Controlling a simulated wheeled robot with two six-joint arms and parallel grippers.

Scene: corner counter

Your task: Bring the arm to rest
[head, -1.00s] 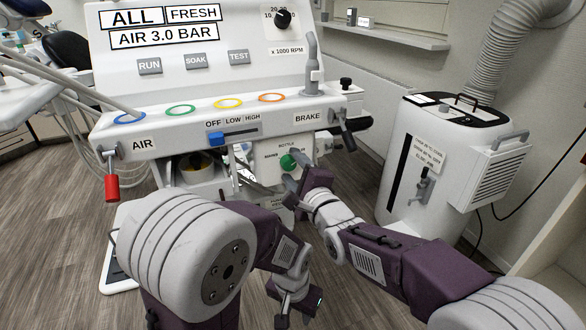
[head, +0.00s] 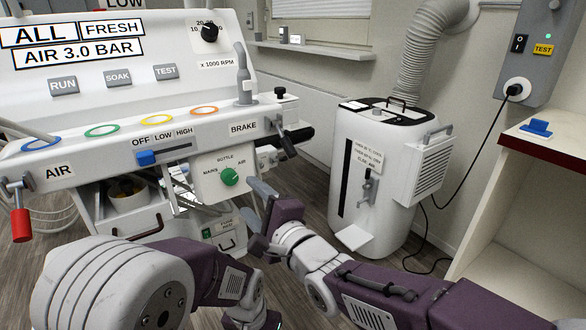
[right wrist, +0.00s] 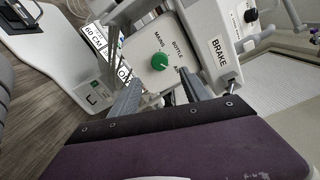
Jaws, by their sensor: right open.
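My right gripper (head: 258,215) is open and empty, in front of the white cart and to the lower right of its green knob (head: 229,177). In the right wrist view its two grey fingers (right wrist: 158,75) stand apart, and the green knob (right wrist: 160,59) shows beyond them, clear of both. My right arm (head: 370,290) reaches in from the lower right. My left arm (head: 215,280) is bent low, and its gripper (head: 250,321) is mostly cut off by the bottom edge, so its fingers are hidden.
The white cart (head: 110,165) has a blue slider (head: 147,158), a red-handled lever (head: 20,222) and a brake lever (head: 287,143). A white extraction unit (head: 350,200) with a hose stands behind right. A shelf unit (head: 525,210) stands at right. Floor shows between.

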